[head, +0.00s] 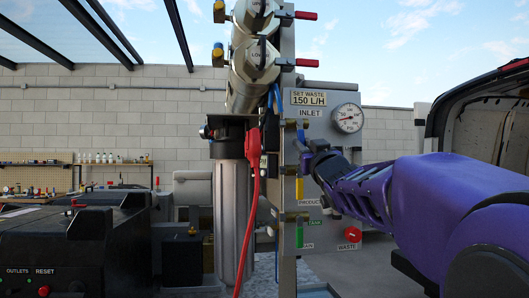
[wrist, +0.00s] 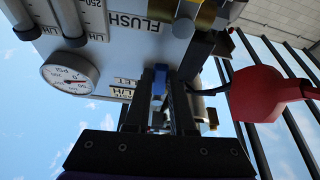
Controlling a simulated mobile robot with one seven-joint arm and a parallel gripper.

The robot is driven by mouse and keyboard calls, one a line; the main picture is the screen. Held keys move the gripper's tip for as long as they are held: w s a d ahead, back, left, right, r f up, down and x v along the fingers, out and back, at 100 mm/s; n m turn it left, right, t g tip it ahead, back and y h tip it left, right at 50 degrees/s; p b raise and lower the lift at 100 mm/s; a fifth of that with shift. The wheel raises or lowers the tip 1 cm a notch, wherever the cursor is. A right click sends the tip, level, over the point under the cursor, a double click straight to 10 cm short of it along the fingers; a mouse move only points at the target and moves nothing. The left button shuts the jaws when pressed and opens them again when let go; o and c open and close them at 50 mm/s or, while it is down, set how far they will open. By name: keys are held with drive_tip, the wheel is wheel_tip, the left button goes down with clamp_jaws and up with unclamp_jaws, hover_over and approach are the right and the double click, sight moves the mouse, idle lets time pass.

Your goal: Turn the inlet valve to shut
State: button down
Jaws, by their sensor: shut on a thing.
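The inlet valve's blue handle (head: 301,136) is at the left edge of the grey panel (head: 330,185), below the INLET label, in the head view. In the wrist view the blue handle (wrist: 159,82) stands between the two dark fingers of my gripper (wrist: 160,95). In the head view my gripper (head: 309,158) reaches in from the right, its tips at the handle. It is shut on the handle. The valve body is mostly hidden behind the fingers, so I cannot tell the handle's exact angle to the pipe.
A pressure gauge (head: 348,118) sits right of the handle. A red clamp with a cable (head: 254,150) hangs close on the left; its red body (wrist: 262,93) is large beside my fingers. A grey filter housing (head: 232,205) stands farther left. A red WASTE knob (head: 352,234) is below my arm.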

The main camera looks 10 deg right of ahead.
drive_tip(key=shift+a+m+h+b, duration=0.3)
drive_tip(key=shift+m+h+b, duration=0.1)
drive_tip(key=shift+m, duration=0.4)
drive_tip(key=shift+r, duration=0.15)
drive_tip(key=c, duration=0.8)
unclamp_jaws()
drive_tip(key=shift+o, duration=0.2)
drive_tip(key=shift+f, duration=0.25)
